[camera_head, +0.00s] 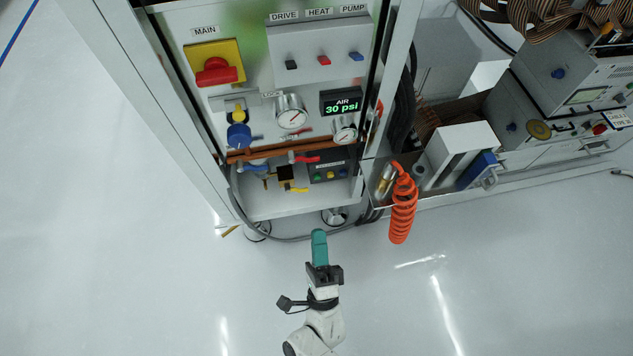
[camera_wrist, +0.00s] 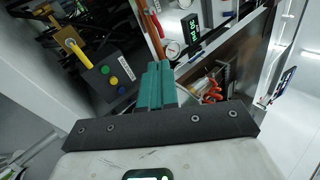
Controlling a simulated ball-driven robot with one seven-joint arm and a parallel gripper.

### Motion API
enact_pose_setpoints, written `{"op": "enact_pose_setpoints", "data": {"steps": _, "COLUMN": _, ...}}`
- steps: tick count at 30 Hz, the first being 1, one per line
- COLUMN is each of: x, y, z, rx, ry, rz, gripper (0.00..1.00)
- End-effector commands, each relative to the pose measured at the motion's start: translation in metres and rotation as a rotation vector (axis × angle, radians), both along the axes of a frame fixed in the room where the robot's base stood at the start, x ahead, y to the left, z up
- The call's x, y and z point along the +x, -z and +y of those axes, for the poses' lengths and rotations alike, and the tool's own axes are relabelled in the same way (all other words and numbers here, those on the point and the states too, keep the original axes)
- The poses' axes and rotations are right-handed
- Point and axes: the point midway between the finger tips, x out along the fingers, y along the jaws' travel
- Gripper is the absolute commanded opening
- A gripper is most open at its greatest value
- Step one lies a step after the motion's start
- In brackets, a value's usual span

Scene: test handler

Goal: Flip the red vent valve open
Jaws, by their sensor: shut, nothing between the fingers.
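A small red lever handle (camera_head: 304,158) sits just below the copper pipes (camera_head: 300,147) in the open cabinet. It points to the right and lies roughly level. A second, thinner red handle (camera_head: 296,134) is above the pipes, below the round gauge. I cannot tell from labels which is the vent valve. My gripper (camera_head: 319,233) has teal fingers, shut and empty, in front of and below the cabinet, apart from both handles. In the wrist view the teal fingers (camera_wrist: 157,68) are together, between the button box and the pressure display.
A blue lever (camera_head: 253,168) and yellow lever (camera_head: 299,189) are near the lower red handle. An orange coiled hose (camera_head: 402,210) hangs right of the cabinet. The floor (camera_head: 130,270) is clear at left.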

Motion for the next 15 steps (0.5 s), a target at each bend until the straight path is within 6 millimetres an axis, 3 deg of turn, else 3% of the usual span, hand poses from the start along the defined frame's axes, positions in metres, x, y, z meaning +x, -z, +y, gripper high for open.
{"op": "enact_pose_setpoints", "data": {"steps": 5, "x": 0.014, "y": -0.011, "z": 0.002, "rx": 0.003, "ry": 0.002, "rz": -0.003, "gripper": 0.00}}
{"op": "enact_pose_setpoints", "data": {"steps": 15, "x": 0.067, "y": -0.046, "z": 0.011, "rx": 0.002, "ry": 0.002, "rz": -0.003, "gripper": 0.00}}
